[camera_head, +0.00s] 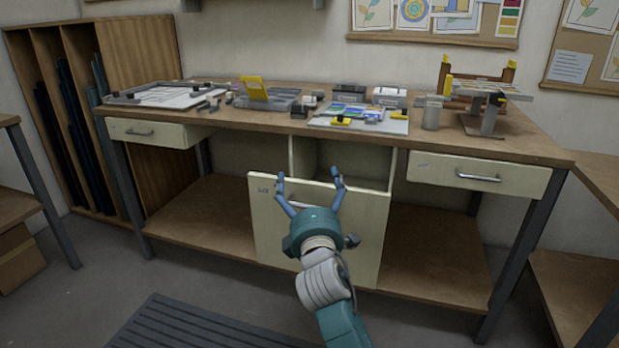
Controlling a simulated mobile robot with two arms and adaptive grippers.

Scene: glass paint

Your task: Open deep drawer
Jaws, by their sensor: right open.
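The deep drawer (367,240) is in the middle under the workbench. Its tall cream front stands forward of the cabinet opening (345,160), so it is pulled out, and part of the hollow shows above and behind the front. My right gripper (309,176) is in front of the drawer front, fingers spread apart and pointing at its upper part. My left gripper is not in view.
A shallow drawer on the left (150,133) and one on the right (480,176) have bar handles. Tools and trays lie on the workbench top (270,118). A dark ribbed mat (200,325) lies on the floor. A sheet rack (75,110) stands at left.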

